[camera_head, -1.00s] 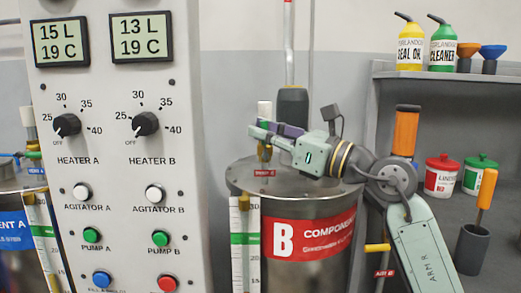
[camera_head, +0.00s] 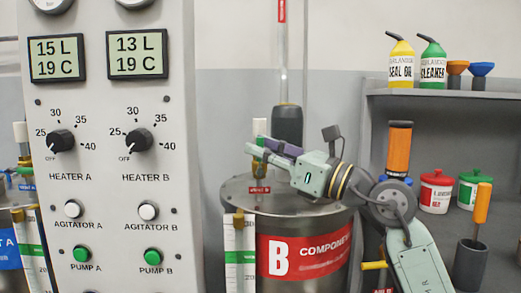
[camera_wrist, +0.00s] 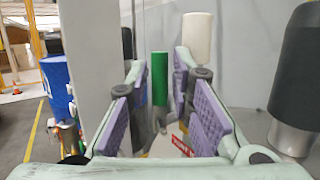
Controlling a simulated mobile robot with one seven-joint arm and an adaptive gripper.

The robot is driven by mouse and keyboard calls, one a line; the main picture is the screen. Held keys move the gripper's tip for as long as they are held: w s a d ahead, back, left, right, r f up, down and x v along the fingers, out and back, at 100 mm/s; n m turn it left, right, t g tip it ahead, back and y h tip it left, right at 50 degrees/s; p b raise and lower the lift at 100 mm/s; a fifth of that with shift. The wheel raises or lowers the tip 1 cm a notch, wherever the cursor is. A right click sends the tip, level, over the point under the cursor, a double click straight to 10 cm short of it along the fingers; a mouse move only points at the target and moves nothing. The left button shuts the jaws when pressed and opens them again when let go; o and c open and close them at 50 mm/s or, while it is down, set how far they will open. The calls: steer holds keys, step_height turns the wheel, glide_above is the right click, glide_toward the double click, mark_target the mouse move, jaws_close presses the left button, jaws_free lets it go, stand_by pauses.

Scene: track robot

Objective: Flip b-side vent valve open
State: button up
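The B-side vent valve shows in the head view as a brass fitting (camera_head: 258,170) with a white top (camera_head: 259,127) on the lid of the component B tank (camera_head: 335,262). A red tag (camera_head: 259,190) lies at its foot. In the wrist view a green upright handle (camera_wrist: 160,80) stands in the gap between my fingers, with a white cylinder (camera_wrist: 198,38) behind the right finger. My gripper (camera_head: 254,152) reaches in from the right at the valve. Its purple-padded fingers are open in the wrist view (camera_wrist: 158,68). Contact with the handle cannot be told.
A dark cylinder (camera_head: 287,125) on a clear pipe stands just behind the valve; it is at the right in the wrist view (camera_wrist: 300,70). The control panel (camera_head: 105,190) stands close on the left. A shelf (camera_head: 440,99) with bottles is at the right.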

steer(key=v, duration=1.1)
steer(key=shift+d, duration=0.15)
steer(key=shift+s, duration=0.1)
